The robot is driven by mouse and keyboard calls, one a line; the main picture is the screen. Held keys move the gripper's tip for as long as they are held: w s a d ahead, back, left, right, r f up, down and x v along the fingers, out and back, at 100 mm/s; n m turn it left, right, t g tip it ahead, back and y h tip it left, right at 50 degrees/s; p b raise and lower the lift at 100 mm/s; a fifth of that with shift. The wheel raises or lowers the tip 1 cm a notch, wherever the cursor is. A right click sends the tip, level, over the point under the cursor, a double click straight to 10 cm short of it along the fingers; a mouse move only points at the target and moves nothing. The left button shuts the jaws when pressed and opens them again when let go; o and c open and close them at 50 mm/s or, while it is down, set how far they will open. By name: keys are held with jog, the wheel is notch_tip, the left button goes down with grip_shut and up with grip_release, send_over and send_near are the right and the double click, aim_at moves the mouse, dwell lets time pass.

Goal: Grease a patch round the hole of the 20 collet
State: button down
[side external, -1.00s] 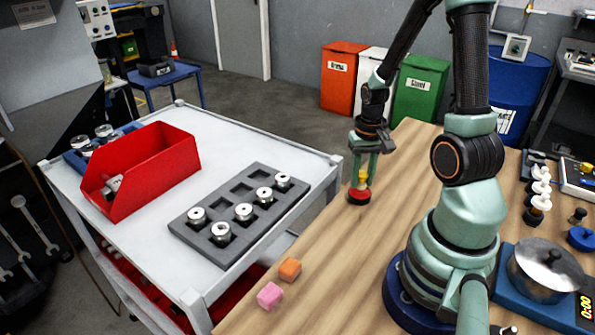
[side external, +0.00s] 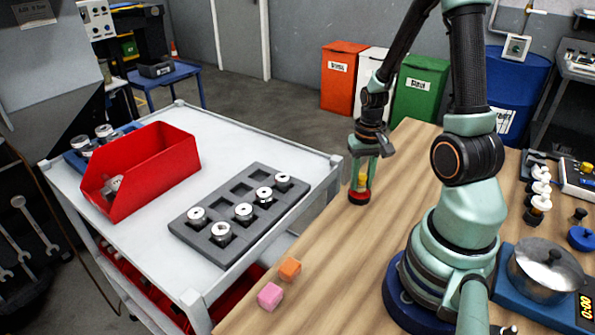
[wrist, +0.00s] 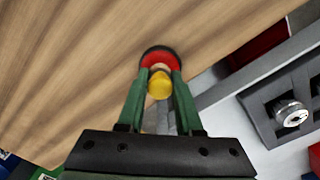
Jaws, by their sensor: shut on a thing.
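A yellow-handled tool (side external: 362,180) stands upright in a red and black pot (side external: 359,197) at the far left edge of the wooden bench. My gripper (side external: 362,187) is shut on the yellow handle, its fingers reaching down to the pot. In the wrist view my gripper (wrist: 160,82) holds the yellow knob (wrist: 159,86) between its fingers, with the red rim (wrist: 150,60) just beyond. The tool's lower end is hidden. Several silver collets (side external: 243,211) sit in a grey block (side external: 190,239) on the trolley. Their sizes cannot be read, so I cannot tell which is the 20.
The grey block has some empty pockets. A red bin (side external: 150,180) stands behind it on the white trolley (side external: 300,150). Orange (side external: 289,269) and pink (side external: 269,295) cubes lie near the bench's front edge. A lidded metal pot (side external: 545,272) stands at the right.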

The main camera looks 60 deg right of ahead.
aim_at(362, 175)
jog(key=shift+f, duration=0.6)
dwell(1.2)
jog(key=shift+r, duration=0.1)
jog(key=shift+r, duration=3.5)
jog(key=shift+w, duration=0.1)
